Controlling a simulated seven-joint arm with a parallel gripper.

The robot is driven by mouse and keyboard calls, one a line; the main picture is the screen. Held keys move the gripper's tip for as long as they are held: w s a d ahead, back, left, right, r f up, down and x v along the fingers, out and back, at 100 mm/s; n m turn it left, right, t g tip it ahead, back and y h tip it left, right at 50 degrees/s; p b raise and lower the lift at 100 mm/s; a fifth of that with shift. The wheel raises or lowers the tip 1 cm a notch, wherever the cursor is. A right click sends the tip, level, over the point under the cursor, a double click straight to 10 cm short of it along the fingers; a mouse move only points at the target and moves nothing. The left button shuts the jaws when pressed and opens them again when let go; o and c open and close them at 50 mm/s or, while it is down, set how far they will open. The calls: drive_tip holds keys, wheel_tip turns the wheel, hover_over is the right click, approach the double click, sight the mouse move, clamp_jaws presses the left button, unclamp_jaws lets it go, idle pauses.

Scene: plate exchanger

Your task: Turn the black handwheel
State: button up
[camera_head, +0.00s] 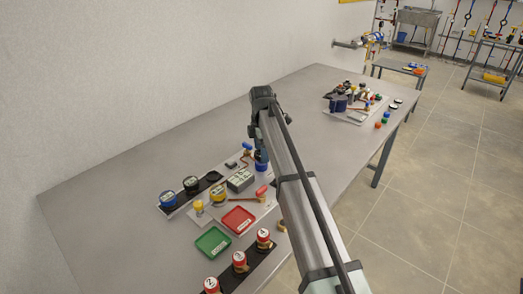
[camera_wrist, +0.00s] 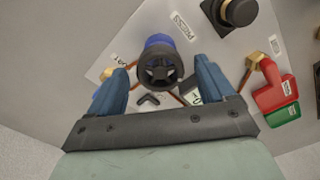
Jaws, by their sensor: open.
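The black handwheel (camera_wrist: 158,66) shows in the wrist view as a dark ring with spokes, on a blue body (camera_wrist: 158,40) fixed to a light grey panel. My gripper (camera_wrist: 162,74) is open, with one blue finger to the left of the handwheel and one to the right. Gaps show between both fingers and the rim, so I see no contact. In the head view my arm reaches over the table and covers part of the fittings below it. I cannot make out the handwheel there.
In the head view the grey table (camera_head: 130,160) also holds red (camera_head: 238,220) and green (camera_head: 213,242) trays. The table's left part is clear.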

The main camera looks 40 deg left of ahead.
drive_tip(key=shift+f, duration=0.2)
drive_tip(key=shift+c, duration=0.4)
drive_tip(key=c, duration=1)
